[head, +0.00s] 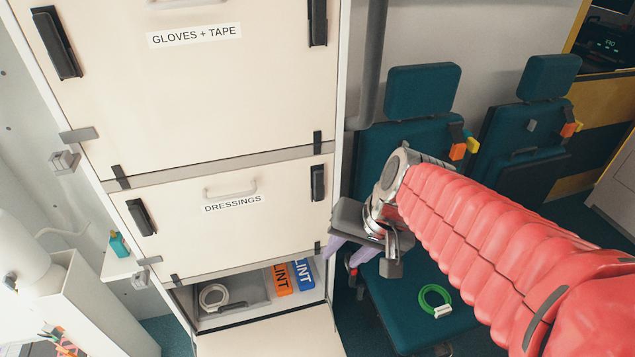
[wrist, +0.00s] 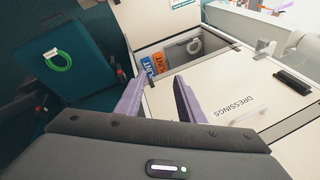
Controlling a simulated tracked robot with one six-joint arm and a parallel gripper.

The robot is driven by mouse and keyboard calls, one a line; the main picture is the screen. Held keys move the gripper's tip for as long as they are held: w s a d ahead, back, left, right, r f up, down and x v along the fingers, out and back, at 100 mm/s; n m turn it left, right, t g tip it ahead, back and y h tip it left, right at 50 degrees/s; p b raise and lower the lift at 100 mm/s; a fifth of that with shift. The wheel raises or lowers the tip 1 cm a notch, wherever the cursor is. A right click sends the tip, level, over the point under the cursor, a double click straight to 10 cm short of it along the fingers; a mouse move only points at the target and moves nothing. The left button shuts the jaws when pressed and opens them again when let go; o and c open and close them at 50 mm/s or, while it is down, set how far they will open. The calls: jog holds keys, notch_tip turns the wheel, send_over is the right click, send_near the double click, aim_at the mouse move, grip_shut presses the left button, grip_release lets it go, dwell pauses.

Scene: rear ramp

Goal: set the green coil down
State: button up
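The green coil (head: 421,300) lies on the teal seat (head: 398,328) with a white tag on its near side. It also shows in the wrist view (wrist: 61,69), at the upper left. My gripper (head: 342,258) hangs in front of the cabinet's right edge, left of the coil and apart from it. In the wrist view my gripper (wrist: 158,82) has its two purple fingers spread with nothing between them.
A second teal seat (head: 522,150) stands further right.

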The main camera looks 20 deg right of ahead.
jog(key=s+r+n+t+h, duration=0.1)
jog(key=s+r+n+h, duration=0.1)
jog(key=s+r+n, duration=0.3)
jog(key=shift+s+a+r+t+h, duration=0.15)
jog(key=shift+a+r+t+h, duration=0.15)
jog(key=shift+t, duration=0.1)
jog(key=shift+c, duration=0.3)
dwell(0.9)
